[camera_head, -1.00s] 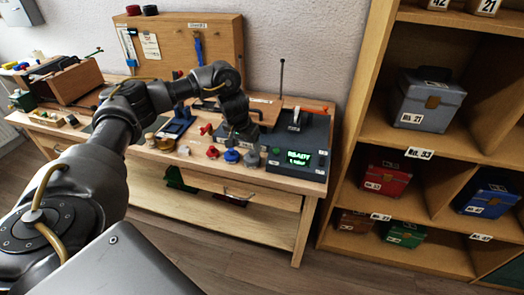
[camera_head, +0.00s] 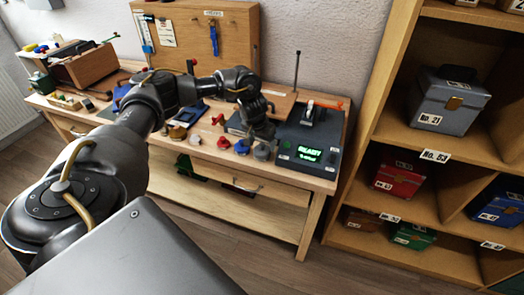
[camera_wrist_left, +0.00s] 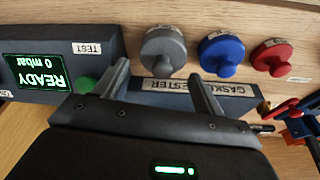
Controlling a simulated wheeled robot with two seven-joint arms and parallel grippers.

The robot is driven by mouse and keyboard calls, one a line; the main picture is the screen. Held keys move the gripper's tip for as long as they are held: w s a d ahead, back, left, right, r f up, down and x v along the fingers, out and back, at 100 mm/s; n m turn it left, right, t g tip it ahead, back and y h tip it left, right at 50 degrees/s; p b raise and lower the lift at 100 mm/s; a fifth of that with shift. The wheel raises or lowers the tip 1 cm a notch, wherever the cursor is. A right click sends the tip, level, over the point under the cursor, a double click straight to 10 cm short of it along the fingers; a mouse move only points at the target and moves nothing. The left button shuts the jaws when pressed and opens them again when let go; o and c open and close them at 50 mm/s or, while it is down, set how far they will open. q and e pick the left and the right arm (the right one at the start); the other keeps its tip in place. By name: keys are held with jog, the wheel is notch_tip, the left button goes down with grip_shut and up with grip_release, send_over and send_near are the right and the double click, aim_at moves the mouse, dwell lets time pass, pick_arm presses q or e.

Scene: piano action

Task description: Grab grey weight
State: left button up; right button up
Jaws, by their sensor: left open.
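The grey weight (camera_head: 262,151) is a round piece with a small knob, at the front of the workbench in the head view. It also shows in the left wrist view (camera_wrist_left: 164,50), at the left of a row with a blue weight (camera_wrist_left: 223,54) and a red weight (camera_wrist_left: 272,58). My left gripper (camera_head: 263,136) is just above and behind the grey weight in the head view. In the left wrist view its two fingers (camera_wrist_left: 159,73) are apart and empty, pointing toward the grey weight. No contact is visible. My right gripper is not in view.
The gasket tester (camera_head: 307,143) with a green READY screen stands right of the weights, close to the left gripper. A wooden shelf (camera_head: 398,125) with labelled boxes is at the right. A tool board (camera_head: 180,45) stands at the back.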

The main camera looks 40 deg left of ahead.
aim_at(263, 145)
pick_arm(q)
jog(key=x, duration=0.4)
jog(key=shift+a+f+p, duration=0.2)
jog(key=shift+f+p, duration=0.2)
jog(key=shift+f, duration=0.05)
jog(key=shift+c, duration=0.9)
jog(key=c, duration=1.2)
jog(key=shift+r, duration=0.1)
jog(key=shift+c, duration=0.4)
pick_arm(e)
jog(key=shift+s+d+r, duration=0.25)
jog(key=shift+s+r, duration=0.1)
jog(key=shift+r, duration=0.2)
pick_arm(q)
jog(key=shift+w, duration=0.1)
jog(key=shift+r, duration=0.5)
notch_tip(263, 145, up, 2)
jog(key=shift+r+b, duration=0.15)
jog(key=shift+b, duration=0.45)
jog(key=s+a+r, duration=0.4)
jog(key=s+r, duration=0.5)
jog(key=s, duration=0.4)
jog(key=shift+s+r, duration=0.2)
jog(key=shift+r, duration=0.1)
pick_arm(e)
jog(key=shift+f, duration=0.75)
